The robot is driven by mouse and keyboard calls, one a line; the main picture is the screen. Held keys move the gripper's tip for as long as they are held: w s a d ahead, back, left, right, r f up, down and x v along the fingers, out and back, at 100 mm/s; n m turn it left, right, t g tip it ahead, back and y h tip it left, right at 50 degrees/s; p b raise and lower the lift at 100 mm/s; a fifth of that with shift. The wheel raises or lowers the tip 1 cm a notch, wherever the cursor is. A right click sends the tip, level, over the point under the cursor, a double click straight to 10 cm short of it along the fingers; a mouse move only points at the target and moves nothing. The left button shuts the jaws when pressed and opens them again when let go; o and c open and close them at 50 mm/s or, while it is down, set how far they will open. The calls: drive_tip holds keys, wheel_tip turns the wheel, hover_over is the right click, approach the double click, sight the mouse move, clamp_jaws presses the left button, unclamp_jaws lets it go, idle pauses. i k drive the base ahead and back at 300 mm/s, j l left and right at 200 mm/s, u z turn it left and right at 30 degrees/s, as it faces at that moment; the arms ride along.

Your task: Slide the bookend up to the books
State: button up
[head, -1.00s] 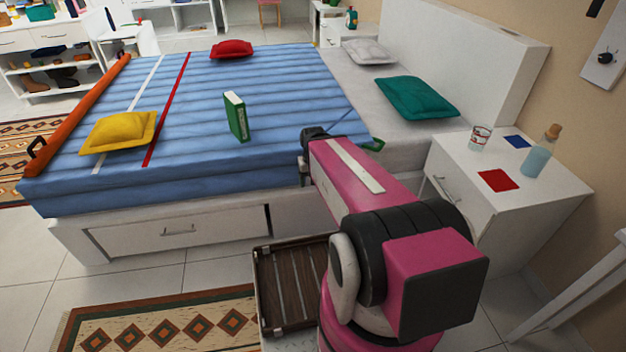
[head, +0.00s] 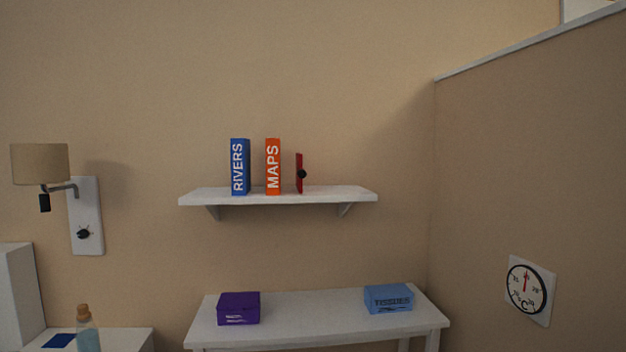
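A red bookend (head: 299,174) with a black knob stands upright on the white wall shelf (head: 345,194), right of the books. A blue book marked RIVERS (head: 240,167) and an orange book marked MAPS (head: 273,167) stand upright on the same shelf. A gap shows between the two books, and another gap shows between the orange book and the bookend. The right end of the shelf is bare. My gripper is not in view.
Below the shelf, a white table (head: 310,318) holds a purple box (head: 239,308) and a blue TISSUES box (head: 389,298). A wall lamp (head: 40,164) and a bottle (head: 87,332) are at left. A partition wall (head: 530,180) with a dial (head: 526,288) stands at right.

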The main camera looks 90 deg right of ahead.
sight(300, 173)
drive_tip(key=z, duration=3.8)
